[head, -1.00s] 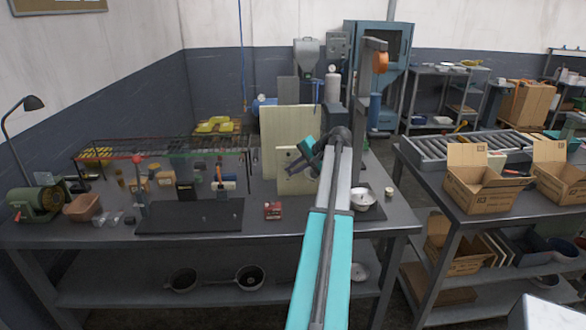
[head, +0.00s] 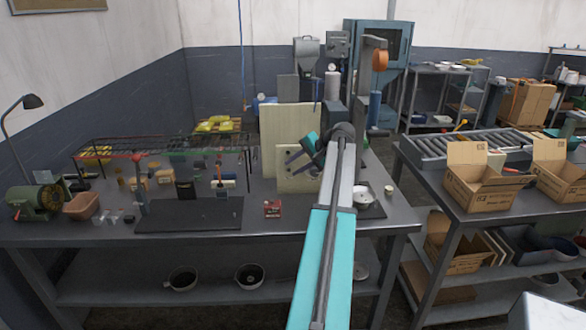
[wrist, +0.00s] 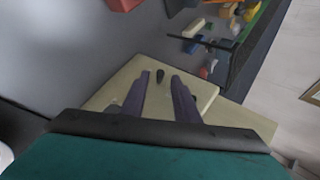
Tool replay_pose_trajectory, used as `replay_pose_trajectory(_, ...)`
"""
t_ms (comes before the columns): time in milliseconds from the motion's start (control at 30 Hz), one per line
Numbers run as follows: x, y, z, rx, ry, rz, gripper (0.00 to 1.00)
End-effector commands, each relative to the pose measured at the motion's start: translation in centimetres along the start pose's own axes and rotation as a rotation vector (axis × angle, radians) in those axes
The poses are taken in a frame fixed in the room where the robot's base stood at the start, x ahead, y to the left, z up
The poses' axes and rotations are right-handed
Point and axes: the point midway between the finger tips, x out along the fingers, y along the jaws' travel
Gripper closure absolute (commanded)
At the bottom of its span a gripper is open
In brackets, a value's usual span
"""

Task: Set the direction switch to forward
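A cream panel (head: 298,180) stands on the bench in front of a taller cream board (head: 291,128). A small dark knob (wrist: 160,75) shows by the panel in the wrist view; I cannot tell for sure that it is the direction switch, nor read its setting. My gripper (head: 291,163) is in front of the panel. In the wrist view its two dark fingers (wrist: 159,90) are apart with nothing between them, and the knob appears beyond the gap. Contact with the panel is not visible.
A small red box (head: 272,209) and a dark mat (head: 190,215) lie left of my arm on the bench. A wire rack (head: 160,150) stands behind the mat. A scale with a bowl (head: 364,195) is right of my arm. The front bench edge is mostly clear.

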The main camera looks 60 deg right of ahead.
Motion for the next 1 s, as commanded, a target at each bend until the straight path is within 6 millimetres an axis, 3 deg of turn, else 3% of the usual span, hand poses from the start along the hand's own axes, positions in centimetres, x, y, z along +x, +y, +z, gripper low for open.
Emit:
replay_pose_trajectory(700, -10.5, -0.1, -0.1, 0.0, 0.003, -0.002, 0.72)
replay_pose_trajectory(1000, -12.3, -0.1, 0.0, 0.0, 0.001, -0.002, 0.72)
